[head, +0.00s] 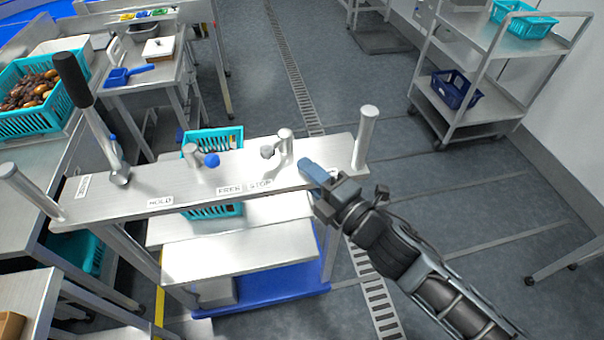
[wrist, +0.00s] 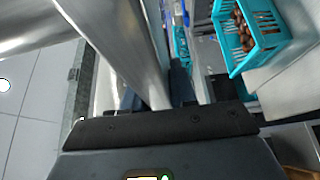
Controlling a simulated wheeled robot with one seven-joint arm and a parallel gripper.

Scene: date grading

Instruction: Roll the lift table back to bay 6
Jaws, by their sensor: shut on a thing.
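The lift table (head: 240,250) stands in front of me. Its silver top panel (head: 130,198) has upright posts at both ends, HOLD, FREE and STOP labels, a blue knob (head: 212,160) and a lever with a black grip (head: 72,80) tilted at the left. My gripper (head: 312,172) is at the right part of the panel, left of the right post (head: 365,138). In the wrist view my gripper (wrist: 158,98) is shut on a silver metal part of the lift table. Which part it holds is hidden in the head view. I cannot make out a bay 6 sign.
A bench with a teal crate (head: 40,122) of dates and a sorting station (head: 150,72) stand close on the left. A wheeled shelf cart (head: 480,110) stands at the back right. A floor drain (head: 290,70) runs through open grey floor. Table legs (head: 560,255) show at the right edge.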

